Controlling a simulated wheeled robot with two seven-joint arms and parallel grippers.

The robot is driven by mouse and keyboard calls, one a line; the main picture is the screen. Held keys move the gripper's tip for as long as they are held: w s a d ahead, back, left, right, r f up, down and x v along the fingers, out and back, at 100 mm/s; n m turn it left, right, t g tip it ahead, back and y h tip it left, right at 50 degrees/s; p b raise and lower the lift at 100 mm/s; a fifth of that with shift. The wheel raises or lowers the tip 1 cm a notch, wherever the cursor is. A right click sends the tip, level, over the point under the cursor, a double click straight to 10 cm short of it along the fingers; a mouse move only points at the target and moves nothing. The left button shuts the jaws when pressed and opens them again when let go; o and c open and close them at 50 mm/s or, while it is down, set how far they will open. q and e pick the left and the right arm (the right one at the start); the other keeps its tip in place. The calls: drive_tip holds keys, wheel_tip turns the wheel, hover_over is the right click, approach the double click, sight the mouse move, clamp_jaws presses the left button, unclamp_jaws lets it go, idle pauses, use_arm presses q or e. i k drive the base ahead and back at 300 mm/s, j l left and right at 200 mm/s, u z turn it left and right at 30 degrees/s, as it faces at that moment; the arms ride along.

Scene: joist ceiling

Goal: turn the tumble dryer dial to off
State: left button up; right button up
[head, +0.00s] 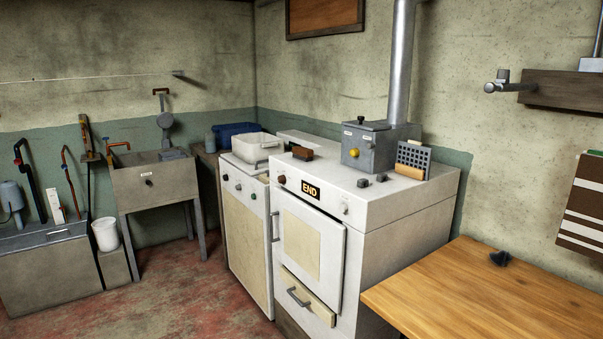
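A white appliance (405,207) with a lit END display (311,190) stands right of centre; it looks like the tumble dryer. A dark round knob (281,180) sits left of the display on its front panel and looks like the dial. Its pointer is too small to read. A pale knob or button (346,207) sits at the right of the panel. The front door (308,250) looks closed, with a grey handle on its left. Neither of my grippers is in view.
A second white appliance (246,235) with several knobs adjoins on the left, bearing a white tub (257,148). A grey box (369,147), a brown block (302,153) and a rack (413,160) stand on top. A wooden table (490,292) fills the lower right. Floor (190,290) is free at left.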

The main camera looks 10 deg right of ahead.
sight(281, 179)
drive_tip(key=i+z, duration=0.1)
drive_tip(key=i, duration=0.35)
drive_tip(key=i+j+z, duration=0.2)
drive_tip(key=z, duration=0.6)
drive_tip(key=i+j+z, duration=0.15)
drive_tip(key=j, duration=0.2)
drive_tip(key=i+j+z, duration=0.15)
drive_tip(key=j, duration=0.2)
drive_tip(key=j+z, duration=0.2)
drive_tip(key=j, duration=0.15)
drive_tip(key=i+j, duration=0.1)
drive_tip(key=j, duration=0.3)
drive_tip(key=i+j, duration=0.1)
drive_tip(key=j, duration=0.25)
drive_tip(key=i+j, duration=0.15)
drive_tip(key=j, duration=0.25)
drive_tip(key=i+j, duration=0.1)
drive_tip(key=j, duration=0.3)
drive_tip(key=z, duration=0.05)
